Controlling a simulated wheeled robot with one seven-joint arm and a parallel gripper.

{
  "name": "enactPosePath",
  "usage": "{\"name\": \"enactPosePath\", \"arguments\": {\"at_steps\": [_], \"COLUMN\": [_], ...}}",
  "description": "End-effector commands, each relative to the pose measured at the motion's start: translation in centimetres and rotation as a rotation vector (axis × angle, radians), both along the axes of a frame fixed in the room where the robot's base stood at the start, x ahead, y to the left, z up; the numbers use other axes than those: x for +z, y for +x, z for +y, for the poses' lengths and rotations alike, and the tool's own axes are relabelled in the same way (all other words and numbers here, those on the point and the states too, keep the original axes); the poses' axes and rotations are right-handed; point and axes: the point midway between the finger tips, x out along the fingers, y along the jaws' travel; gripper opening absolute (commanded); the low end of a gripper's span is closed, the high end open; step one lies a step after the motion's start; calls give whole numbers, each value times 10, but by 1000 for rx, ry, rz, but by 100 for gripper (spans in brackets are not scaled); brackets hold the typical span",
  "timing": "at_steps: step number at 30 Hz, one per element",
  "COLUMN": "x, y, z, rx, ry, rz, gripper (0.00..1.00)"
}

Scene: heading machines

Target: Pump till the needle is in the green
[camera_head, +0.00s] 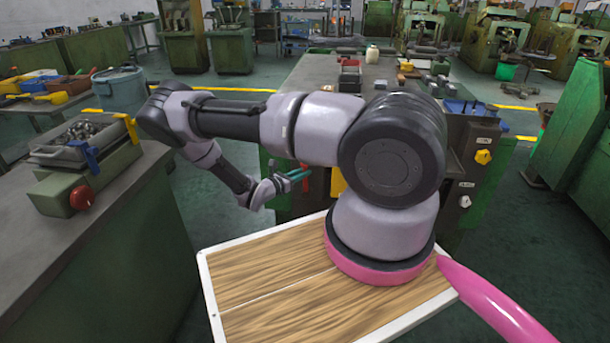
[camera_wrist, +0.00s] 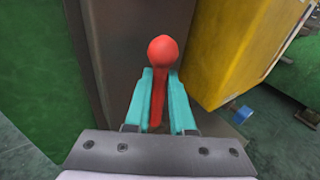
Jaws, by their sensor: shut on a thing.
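A red handle with a rounded knob (camera_wrist: 162,52) stands between the teal fingers of my gripper (camera_wrist: 160,84) in the wrist view. My gripper is shut on its shaft just below the knob. In the head view my gripper (camera_head: 297,175) is at the front of the green machine bench, with a bit of the red handle (camera_head: 305,180) beside the fingertips. I cannot make out a gauge, a needle or a green zone in either view.
A yellow panel (camera_wrist: 236,45) is close to the right of the handle, and it also shows in the head view (camera_head: 338,182). A green surface (camera_wrist: 40,60) is on the left. A grey bench (camera_head: 35,225) stands left of my arm. Dark floor is open between them.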

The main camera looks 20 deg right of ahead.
Motion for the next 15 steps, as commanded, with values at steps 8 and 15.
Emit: {"name": "enactPosePath", "arguments": {"at_steps": [8,15], "x": [0,0], "y": [1,1], "z": [3,3], "rx": [-2,-3], "ry": [52,50], "rz": [-34,-34], "gripper": [0,51]}}
